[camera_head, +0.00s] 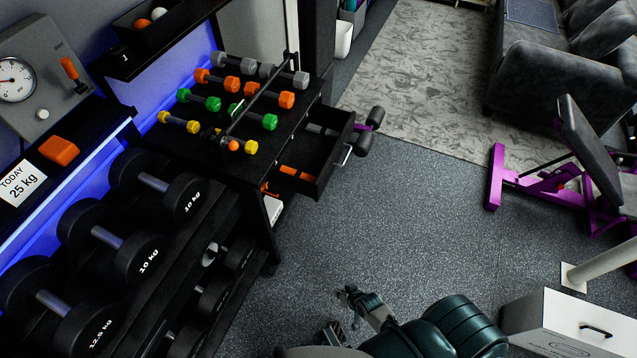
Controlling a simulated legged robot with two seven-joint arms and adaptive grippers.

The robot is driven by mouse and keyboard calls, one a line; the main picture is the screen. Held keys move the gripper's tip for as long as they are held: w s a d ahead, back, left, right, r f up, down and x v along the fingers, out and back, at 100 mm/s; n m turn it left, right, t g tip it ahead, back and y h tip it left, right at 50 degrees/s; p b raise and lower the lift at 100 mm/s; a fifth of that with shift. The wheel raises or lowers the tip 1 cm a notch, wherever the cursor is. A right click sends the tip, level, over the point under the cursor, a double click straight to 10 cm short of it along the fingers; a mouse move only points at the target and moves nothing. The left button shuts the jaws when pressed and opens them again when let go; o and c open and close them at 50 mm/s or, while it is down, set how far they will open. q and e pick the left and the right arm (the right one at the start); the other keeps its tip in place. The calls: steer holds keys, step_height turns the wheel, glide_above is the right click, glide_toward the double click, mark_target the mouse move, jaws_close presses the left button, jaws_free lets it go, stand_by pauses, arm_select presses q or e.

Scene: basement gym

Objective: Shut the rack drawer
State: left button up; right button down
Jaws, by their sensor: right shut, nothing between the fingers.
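The rack drawer (322,176) is a black open-topped box that stands pulled out to the right from under the dumbbell rack's top (205,140). A pale bar handle (344,156) is on its front. Orange and grey items lie inside, partly hidden by the drawer walls. My right gripper (347,303) is at the bottom centre, over the floor, well apart from the drawer and nearer to me. It is shut and empty. My left gripper is not in view.
Grey, orange, green and yellow dumbbells stand on the rack top. Large black dumbbells (125,255) fill the lower left. Black pads with purple parts (368,137) are close beyond the drawer front. A white drawer box (560,325) stands at lower right. The grey floor between is clear.

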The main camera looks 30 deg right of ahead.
steer(key=w+d+r+m+t+b, duration=0.2)
steer(key=w+d+r+m+t, duration=0.15)
steer(key=w, duration=0.35)
steer(key=w+d+r+m+t+b, duration=0.1)
steer(key=w+d+r+m+t, duration=0.15)
steer(key=w+r, duration=0.35)
steer(key=w+d+r+m+t+h+b, duration=0.3)
steer(key=w+d+r+m+t, duration=0.35)
steer(key=d+r+m, duration=0.3)
glide_toward(328, 175)
steer(key=w+d, duration=0.3)
steer(key=w, duration=0.1)
steer(key=w+a+g, duration=0.1)
steer(key=shift+w+a+r+m, duration=0.25)
steer(key=shift+w+m, duration=0.1)
steer(key=shift+w, duration=0.05)
steer(key=shift+w+a, duration=0.3)
steer(key=shift+a, duration=0.05)
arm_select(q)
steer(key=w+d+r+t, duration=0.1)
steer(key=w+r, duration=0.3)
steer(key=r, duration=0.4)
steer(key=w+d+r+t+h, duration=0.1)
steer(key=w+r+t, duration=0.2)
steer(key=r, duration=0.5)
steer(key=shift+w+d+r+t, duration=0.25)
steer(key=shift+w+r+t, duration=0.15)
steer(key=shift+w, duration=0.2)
arm_select(e)
steer(key=shift+a, duration=0.25)
